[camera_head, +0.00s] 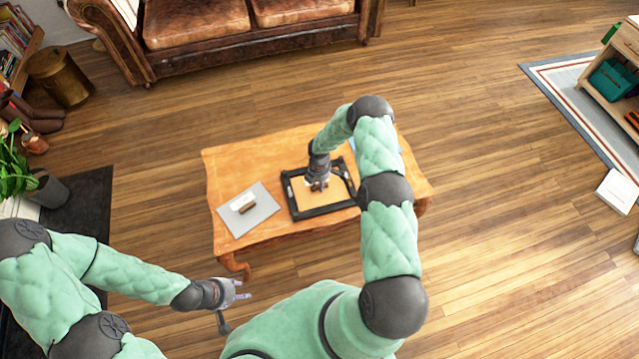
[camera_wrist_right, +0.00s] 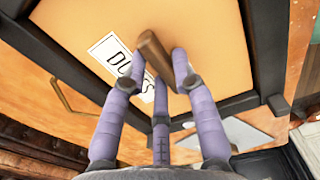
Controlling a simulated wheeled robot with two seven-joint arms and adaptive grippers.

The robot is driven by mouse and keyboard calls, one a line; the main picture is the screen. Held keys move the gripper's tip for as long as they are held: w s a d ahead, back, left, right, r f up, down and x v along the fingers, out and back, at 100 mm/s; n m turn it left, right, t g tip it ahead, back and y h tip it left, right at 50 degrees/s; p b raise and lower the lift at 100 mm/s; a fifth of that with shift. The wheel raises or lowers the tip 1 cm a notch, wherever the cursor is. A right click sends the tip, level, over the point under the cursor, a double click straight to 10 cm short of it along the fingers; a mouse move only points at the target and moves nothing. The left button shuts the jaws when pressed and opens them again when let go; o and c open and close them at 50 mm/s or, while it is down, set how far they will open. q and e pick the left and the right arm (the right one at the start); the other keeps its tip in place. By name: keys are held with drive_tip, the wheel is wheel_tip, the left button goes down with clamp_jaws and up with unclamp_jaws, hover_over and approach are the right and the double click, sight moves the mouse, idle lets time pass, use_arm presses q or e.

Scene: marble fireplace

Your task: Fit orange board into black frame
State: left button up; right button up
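The orange board (camera_head: 325,199) lies within the outline of the black frame (camera_head: 319,211) on the wooden table. I cannot tell whether it is fully seated. In the right wrist view the board (camera_wrist_right: 210,40) fills the space inside the frame's dark bars (camera_wrist_right: 265,50), with a partly hidden white label and a brown handle (camera_wrist_right: 155,58). My right gripper (camera_head: 318,187) is over the board. Its purple fingers (camera_wrist_right: 158,68) straddle the handle, but whether they press on it is unclear. My left gripper (camera_head: 243,290) is open and empty, in front of the table.
A leather sofa (camera_head: 245,30) stands behind. The floor right of the table is clear up to a rug (camera_head: 565,85).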

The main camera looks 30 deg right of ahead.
drive_tip(key=shift+o, duration=0.4)
drive_tip(key=shift+r, duration=0.1)
drive_tip(key=shift+r+p, duration=0.3)
drive_tip(key=shift+r, duration=0.1)
wheel_tip(320, 180, up, 11)
drive_tip(key=p, duration=0.3)
drive_tip(key=s+a+f+m+y, duration=0.1)
drive_tip(key=s+a+m+y, duration=0.1)
drive_tip(key=s+a+m, duration=0.5)
drive_tip(key=s+a+m+y, duration=0.15)
drive_tip(key=s+a, duration=0.35)
drive_tip(key=a, duration=0.5)
drive_tip(key=s+a+r+m, duration=0.1)
drive_tip(key=s+a+m, duration=0.2)
drive_tip(key=s, duration=0.3)
drive_tip(key=s+a+r+m, duration=0.1)
drive_tip(key=s+a+m, duration=0.2)
drive_tip(key=s+m, duration=0.3)
drive_tip(key=shift+s+r, duration=0.3)
drive_tip(key=shift+s, duration=0.25)
drive_tip(key=shift+y, duration=0.25)
